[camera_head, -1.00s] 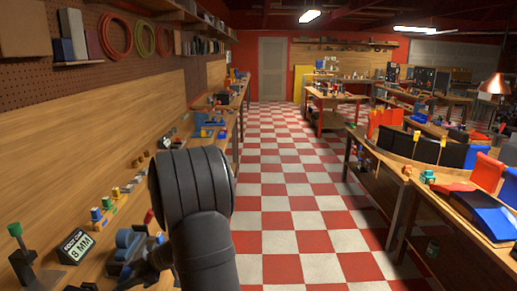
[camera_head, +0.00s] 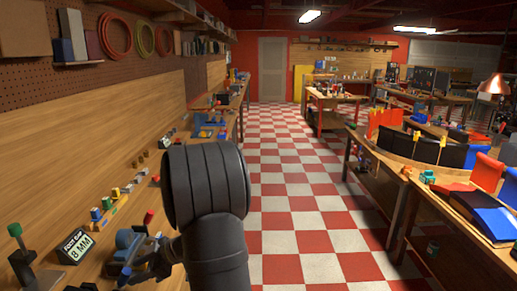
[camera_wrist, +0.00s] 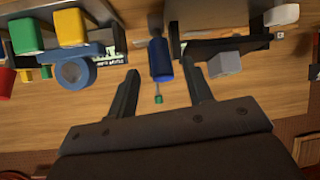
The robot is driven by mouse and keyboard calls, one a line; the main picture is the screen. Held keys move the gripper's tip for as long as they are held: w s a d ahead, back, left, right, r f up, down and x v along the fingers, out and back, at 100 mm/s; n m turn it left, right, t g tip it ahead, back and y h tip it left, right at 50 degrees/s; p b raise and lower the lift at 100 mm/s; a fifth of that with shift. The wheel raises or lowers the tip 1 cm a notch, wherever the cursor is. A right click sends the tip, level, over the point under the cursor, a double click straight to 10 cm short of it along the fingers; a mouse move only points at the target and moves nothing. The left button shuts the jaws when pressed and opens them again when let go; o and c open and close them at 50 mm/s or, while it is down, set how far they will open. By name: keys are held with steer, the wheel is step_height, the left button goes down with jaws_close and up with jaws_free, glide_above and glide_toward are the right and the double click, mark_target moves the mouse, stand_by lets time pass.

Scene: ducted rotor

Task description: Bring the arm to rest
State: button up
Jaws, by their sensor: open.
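My gripper (camera_wrist: 164,76) is open in the wrist view, with its two dark fingers apart. A blue-handled tool (camera_wrist: 159,60) with a green tip shows between the fingers; I cannot tell how far beyond them it is, and nothing is clamped. A blue ring-shaped part (camera_wrist: 75,72) lies left of the fingers. A blue device (camera_head: 128,243) sits on the bench left of the arm.
A sign reading 8 MM (camera_head: 75,247) and a green-topped stand (camera_head: 20,250) are at the left bench's near end. Small coloured parts (camera_head: 108,212) line the bench. In the wrist view, green (camera_wrist: 25,36) and yellow (camera_wrist: 69,27) blocks show. The checkered aisle (camera_head: 300,200) is clear.

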mark_target(122, 276)
steer(key=v, duration=1.2)
steer(key=x, duration=1.8)
steer(key=shift+s, duration=0.1)
steer(key=shift+a+r+h, duration=0.15)
steer(key=shift+r+h, duration=0.2)
steer(key=shift+h, duration=0.15)
steer(key=shift+a+r+h, duration=0.1)
steer(key=shift+a+h, duration=0.5)
steer(key=shift+h, duration=0.6)
steer(key=shift+a+r+h, duration=0.15)
steer(key=shift+a+h, duration=0.45)
steer(key=shift+h, duration=0.6)
steer(key=shift+a+f+h, duration=0.15)
steer(key=shift+a+h, duration=0.75)
steer(key=shift+h, duration=0.7)
steer(key=h, duration=0.1)
steer(key=a+h, duration=0.1)
steer(key=shift+a+f+m+h, duration=0.15)
steer(key=shift+f+m+h, duration=0.15)
steer(key=shift+h, duration=0.1)
steer(key=shift+r, duration=1)
